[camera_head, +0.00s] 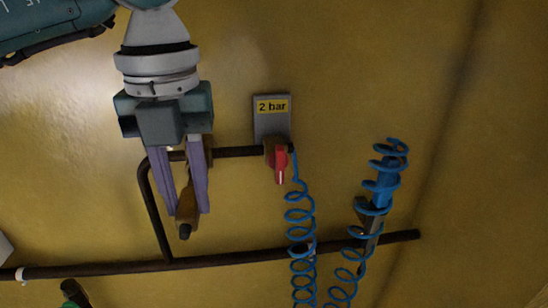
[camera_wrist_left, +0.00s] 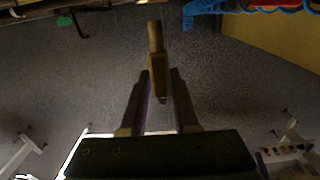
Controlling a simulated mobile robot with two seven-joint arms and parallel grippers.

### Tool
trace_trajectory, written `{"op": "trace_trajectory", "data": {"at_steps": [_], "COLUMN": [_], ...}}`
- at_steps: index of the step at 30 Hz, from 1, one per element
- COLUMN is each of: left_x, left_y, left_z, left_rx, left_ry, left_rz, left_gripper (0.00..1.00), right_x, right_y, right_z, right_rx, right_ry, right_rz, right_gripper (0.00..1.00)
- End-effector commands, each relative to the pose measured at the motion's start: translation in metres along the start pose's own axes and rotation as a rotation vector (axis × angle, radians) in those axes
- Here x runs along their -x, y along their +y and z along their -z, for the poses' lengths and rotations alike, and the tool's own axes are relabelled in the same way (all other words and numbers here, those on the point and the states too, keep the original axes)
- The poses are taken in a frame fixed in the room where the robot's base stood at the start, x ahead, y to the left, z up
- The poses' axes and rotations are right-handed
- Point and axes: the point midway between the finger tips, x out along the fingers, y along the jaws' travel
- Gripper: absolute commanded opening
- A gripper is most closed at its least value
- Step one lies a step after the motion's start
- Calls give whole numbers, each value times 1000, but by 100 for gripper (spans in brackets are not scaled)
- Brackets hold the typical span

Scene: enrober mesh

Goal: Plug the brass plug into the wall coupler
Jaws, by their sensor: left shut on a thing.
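My left gripper (camera_head: 187,205) comes down from the top left in the head view, in front of the yellow wall. Its purple fingers are shut on the brass plug (camera_head: 186,215), whose dark end points down. In the left wrist view the brass plug (camera_wrist_left: 155,38) stands out beyond the fingertips (camera_wrist_left: 159,88). A brass fitting (camera_head: 208,150) on the dark pipe shows just right of the fingers and is partly hidden behind them; I cannot tell if it is the wall coupler. My right gripper is not in view.
A grey plate marked "2 bar" (camera_head: 272,116) sits above a red-handled valve (camera_head: 280,165). Blue coiled hoses (camera_head: 301,220) hang to the right, one around a bracket (camera_head: 372,222). A dark pipe (camera_head: 110,268) runs along the wall below my gripper. The wall at far right is clear.

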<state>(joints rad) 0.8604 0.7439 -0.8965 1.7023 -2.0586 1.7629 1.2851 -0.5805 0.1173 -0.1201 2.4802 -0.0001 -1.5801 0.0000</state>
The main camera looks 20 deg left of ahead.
Motion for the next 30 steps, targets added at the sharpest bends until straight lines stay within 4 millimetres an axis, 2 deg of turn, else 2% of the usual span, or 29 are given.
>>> {"op": "trace_trajectory", "data": {"at_steps": [30], "left_x": [0], "left_y": [0], "left_z": [-26], "left_rx": [1], "left_ry": [-1], "left_rz": [1], "left_gripper": [0], "right_x": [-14], "right_y": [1], "right_z": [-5], "right_rx": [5], "right_ry": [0], "right_rz": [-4], "right_gripper": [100]}}
